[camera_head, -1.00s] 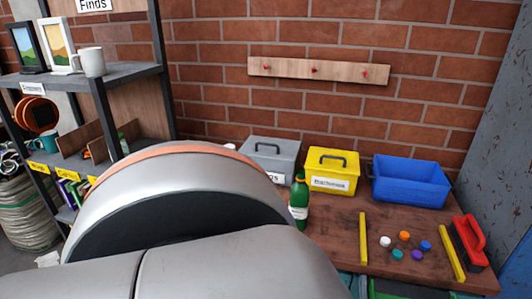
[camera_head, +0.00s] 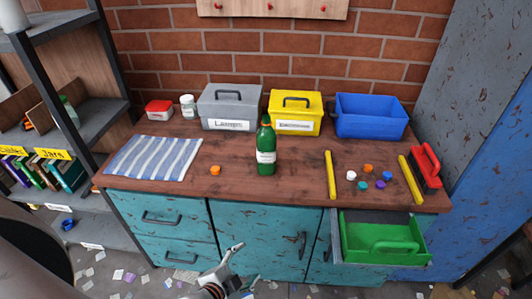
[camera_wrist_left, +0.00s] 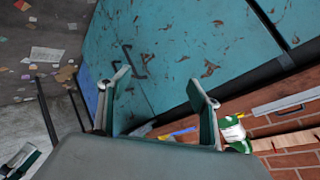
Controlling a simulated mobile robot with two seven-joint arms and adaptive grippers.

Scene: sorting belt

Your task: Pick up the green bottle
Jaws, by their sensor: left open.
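The green bottle (camera_head: 265,150) stands upright on the brown worktop, with a white label and a dark cap. It stands in front of the gap between the grey and yellow boxes. It also shows at the right in the left wrist view (camera_wrist_left: 234,133), beyond one finger. My left gripper (camera_head: 240,268) is low in front of the teal cabinet doors, below the worktop edge and apart from the bottle. Its two fingers are spread and empty in the left wrist view (camera_wrist_left: 158,82). My right gripper is not in view.
A grey box (camera_head: 230,107), a yellow box (camera_head: 294,113) and a blue bin (camera_head: 370,117) line the back. A striped cloth (camera_head: 155,158) lies left; yellow bars (camera_head: 331,175) and several caps lie right. An open drawer with a green bin (camera_head: 385,240) juts out below.

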